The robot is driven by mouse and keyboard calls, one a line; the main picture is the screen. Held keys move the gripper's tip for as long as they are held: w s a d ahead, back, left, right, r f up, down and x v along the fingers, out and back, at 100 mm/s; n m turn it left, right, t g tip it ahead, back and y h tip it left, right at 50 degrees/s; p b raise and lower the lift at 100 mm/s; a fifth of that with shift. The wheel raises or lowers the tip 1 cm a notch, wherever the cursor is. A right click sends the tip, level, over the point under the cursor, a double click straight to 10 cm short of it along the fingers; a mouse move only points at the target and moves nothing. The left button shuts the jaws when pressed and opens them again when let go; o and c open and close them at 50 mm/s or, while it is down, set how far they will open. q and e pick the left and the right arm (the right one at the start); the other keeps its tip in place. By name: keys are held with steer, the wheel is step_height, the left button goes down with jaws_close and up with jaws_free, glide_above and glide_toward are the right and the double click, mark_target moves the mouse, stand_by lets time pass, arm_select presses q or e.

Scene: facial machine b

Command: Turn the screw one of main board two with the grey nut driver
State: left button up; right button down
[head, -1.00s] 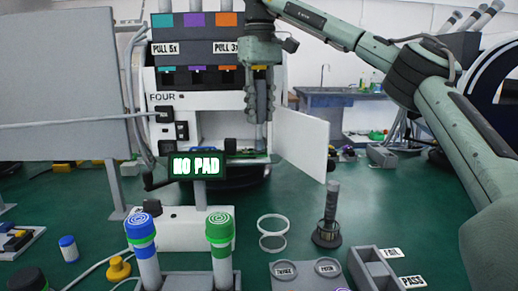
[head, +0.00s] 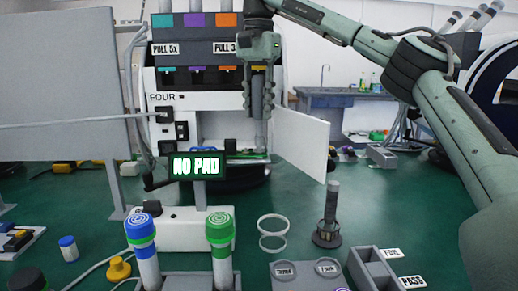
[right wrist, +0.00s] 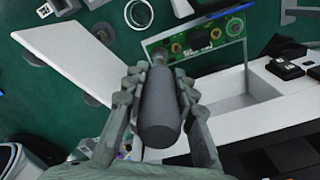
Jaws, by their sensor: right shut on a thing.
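My right gripper (head: 262,112) is shut on the grey nut driver (right wrist: 160,108), in front of the white machine in the head view. In the head view the driver (head: 261,138) points down from the fingers, beside the machine's open bay. In the right wrist view the gripper (right wrist: 160,98) holds the driver by its thick dark handle. A green circuit board (right wrist: 205,38) lies beyond it there. The driver's tip appears over the board's left part; I cannot tell whether it touches a screw. The screw under it is hidden. My left gripper is not in view.
The machine's white door (head: 302,145) stands open to the right of the bay. A "NO PAD" display (head: 197,166) stands in front.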

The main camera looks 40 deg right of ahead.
steer(key=shift+m, duration=0.8)
steer(key=shift+f, duration=0.55)
steer(key=n, duration=0.5)
